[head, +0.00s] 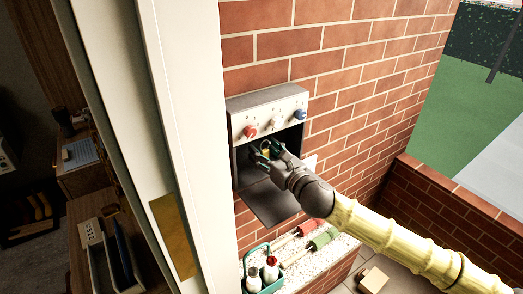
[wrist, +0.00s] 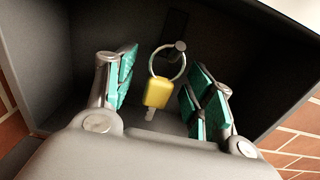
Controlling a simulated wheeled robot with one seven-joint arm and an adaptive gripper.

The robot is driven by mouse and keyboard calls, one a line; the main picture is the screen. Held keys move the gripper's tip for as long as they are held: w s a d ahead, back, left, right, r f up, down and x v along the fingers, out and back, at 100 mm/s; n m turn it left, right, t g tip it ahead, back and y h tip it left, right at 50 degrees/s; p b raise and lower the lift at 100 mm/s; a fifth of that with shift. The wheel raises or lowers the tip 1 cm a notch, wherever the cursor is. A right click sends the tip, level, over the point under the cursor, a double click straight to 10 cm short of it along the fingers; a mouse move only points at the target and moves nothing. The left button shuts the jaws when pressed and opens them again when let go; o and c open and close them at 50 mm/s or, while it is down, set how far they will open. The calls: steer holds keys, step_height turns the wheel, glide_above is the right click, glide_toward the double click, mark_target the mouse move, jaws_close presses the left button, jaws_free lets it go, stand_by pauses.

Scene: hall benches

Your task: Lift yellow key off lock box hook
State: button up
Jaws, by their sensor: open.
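The yellow key (wrist: 157,92) hangs by its metal ring from a hook (wrist: 180,46) on the back wall inside the lock box. In the wrist view my open gripper (wrist: 162,84) has its green-padded fingers on either side of the key, with visible gaps. The lock box (head: 267,105) is a grey box on the brick wall, with its front flap (head: 270,203) hanging down open. In the head view my gripper (head: 267,149) reaches into the box opening and hides most of the key.
A red knob (head: 249,132) and a blue knob (head: 303,115) sit on the box's top panel. Below is a speckled ledge (head: 326,254) with a teal bottle caddy (head: 265,284) and red and green-handled tools. A white post (head: 185,120) stands left of the box.

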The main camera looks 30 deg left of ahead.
steer(key=shift+w+a, duration=0.1)
steer(key=shift+a, duration=0.15)
steer(key=shift+c, duration=0.2)
steer(key=c, duration=0.8)
